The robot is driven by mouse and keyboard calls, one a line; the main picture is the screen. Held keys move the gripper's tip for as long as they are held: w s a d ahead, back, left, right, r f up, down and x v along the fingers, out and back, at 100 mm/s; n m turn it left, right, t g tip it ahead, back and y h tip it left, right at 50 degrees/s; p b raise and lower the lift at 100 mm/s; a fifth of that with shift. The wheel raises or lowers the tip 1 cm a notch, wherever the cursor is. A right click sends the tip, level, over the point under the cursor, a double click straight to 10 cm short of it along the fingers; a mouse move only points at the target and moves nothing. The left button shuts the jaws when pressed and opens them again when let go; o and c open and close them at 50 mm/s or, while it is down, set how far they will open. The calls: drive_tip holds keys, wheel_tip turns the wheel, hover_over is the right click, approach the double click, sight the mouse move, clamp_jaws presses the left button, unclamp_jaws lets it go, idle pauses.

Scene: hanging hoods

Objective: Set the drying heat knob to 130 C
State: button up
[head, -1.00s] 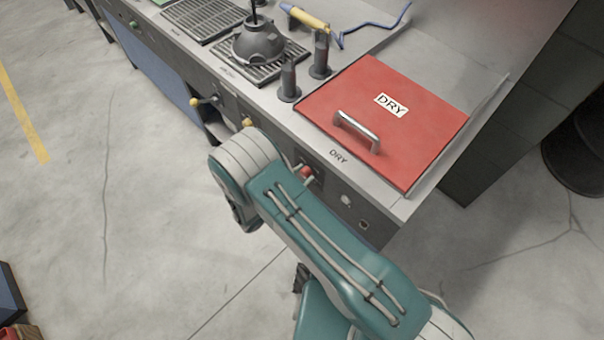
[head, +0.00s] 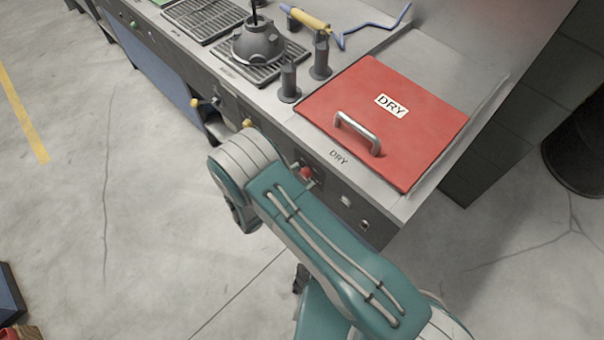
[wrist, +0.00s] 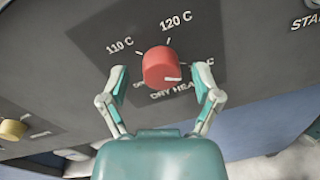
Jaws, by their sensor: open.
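The red drying heat knob (wrist: 160,66) sits on the dark front panel in the wrist view, above the partly covered label DRY HEAT. The labels 110 C and 120 C show at its upper left and top. Another label at its right is mostly hidden by a finger; only its end C shows. The knob's white mark lies at its lower right. My gripper (wrist: 161,73) is open, with one fingertip on each side of the knob and gaps between. The knob also shows in the head view (head: 306,173), beside my arm.
A red DRY lid (head: 420,115) with a metal handle lies on the bench top above the panel. A yellow knob (wrist: 13,129) is at the left in the wrist view. Dark posts (head: 289,84) stand left of the lid.

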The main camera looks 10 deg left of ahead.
drive_tip(key=v, duration=1.1)
drive_tip(key=shift+s+a, duration=0.25)
drive_tip(key=shift+a, duration=0.1)
drive_tip(key=shift+f, duration=0.1)
drive_tip(key=w+d+r+m+g, duration=0.3)
drive_tip(key=d+r+m+g, duration=0.4)
drive_tip(key=r, duration=0.4)
drive_tip(key=w+d+r+m+g, duration=0.3)
drive_tip(key=d+r+m+g, duration=0.2)
drive_tip(key=d+r, duration=0.5)
drive_tip(key=s+d+r+m+t+y, duration=0.3)
drive_tip(key=s+d+r+m+y, duration=0.7)
drive_tip(key=d+r, duration=0.5)
drive_tip(key=s+r+m, duration=0.2)
drive_tip(key=s, duration=0.1)
drive_tip(key=shift+s+m, duration=0.4)
